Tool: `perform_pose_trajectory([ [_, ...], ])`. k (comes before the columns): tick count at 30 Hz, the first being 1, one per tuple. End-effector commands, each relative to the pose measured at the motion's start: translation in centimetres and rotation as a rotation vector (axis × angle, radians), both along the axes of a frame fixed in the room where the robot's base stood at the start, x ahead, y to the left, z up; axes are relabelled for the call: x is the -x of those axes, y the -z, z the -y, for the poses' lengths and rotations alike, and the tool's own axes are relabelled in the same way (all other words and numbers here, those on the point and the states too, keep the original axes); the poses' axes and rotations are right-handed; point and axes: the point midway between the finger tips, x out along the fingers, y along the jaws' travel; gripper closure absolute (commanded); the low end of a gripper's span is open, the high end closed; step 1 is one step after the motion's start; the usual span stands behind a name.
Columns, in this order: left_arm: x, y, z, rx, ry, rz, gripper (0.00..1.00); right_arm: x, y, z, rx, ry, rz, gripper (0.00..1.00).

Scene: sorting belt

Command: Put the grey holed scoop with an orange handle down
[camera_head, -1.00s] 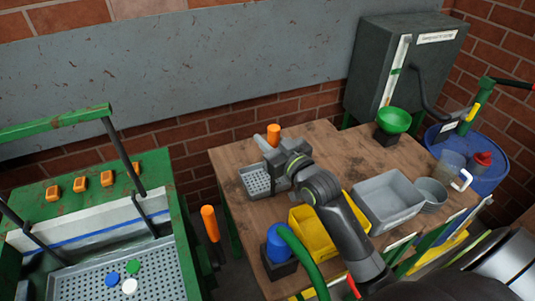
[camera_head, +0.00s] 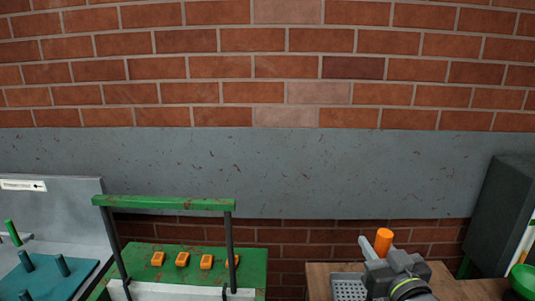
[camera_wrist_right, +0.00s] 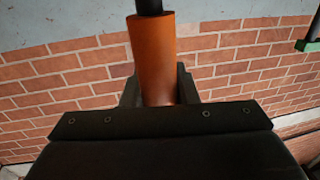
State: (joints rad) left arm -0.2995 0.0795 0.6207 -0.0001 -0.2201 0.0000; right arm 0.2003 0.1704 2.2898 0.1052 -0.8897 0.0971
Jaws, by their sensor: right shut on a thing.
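The grey holed scoop (camera_head: 347,287) shows at the bottom edge of the head view, by the left end of the brown wooden table (camera_head: 319,272). Its lower part is cut off, so I cannot tell whether it touches the tabletop. Its orange handle (camera_head: 383,241) stands upright above my right gripper (camera_head: 374,262). In the right wrist view the orange handle (camera_wrist_right: 153,50) runs between the two dark fingers of my right gripper (camera_wrist_right: 158,90), which is shut on it. My left gripper is in neither view.
A green frame (camera_head: 165,203) with several orange blocks (camera_head: 182,260) stands left of the table, with a gap between. A teal board with pegs (camera_head: 45,280) is at far left. A dark grey cabinet (camera_head: 497,215) and a green funnel (camera_head: 524,280) are at right.

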Motion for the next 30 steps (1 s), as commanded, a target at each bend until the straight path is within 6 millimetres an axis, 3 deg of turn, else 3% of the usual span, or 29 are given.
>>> perform_pose_trajectory([
  [6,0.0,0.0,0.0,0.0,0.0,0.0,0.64,1.8,-1.0,-2.2,-0.009,0.05,0.005,0.96],
  [14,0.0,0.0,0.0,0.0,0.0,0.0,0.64,3.1,-1.7,-3.1,-0.011,0.094,-0.009,0.96],
  [23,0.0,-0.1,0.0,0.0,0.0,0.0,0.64,3.4,-1.7,-3.2,-0.008,0.102,-0.013,0.96],
  [30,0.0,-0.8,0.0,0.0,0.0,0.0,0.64,3.4,-1.4,-1.8,0.005,0.081,-0.003,0.96],
])
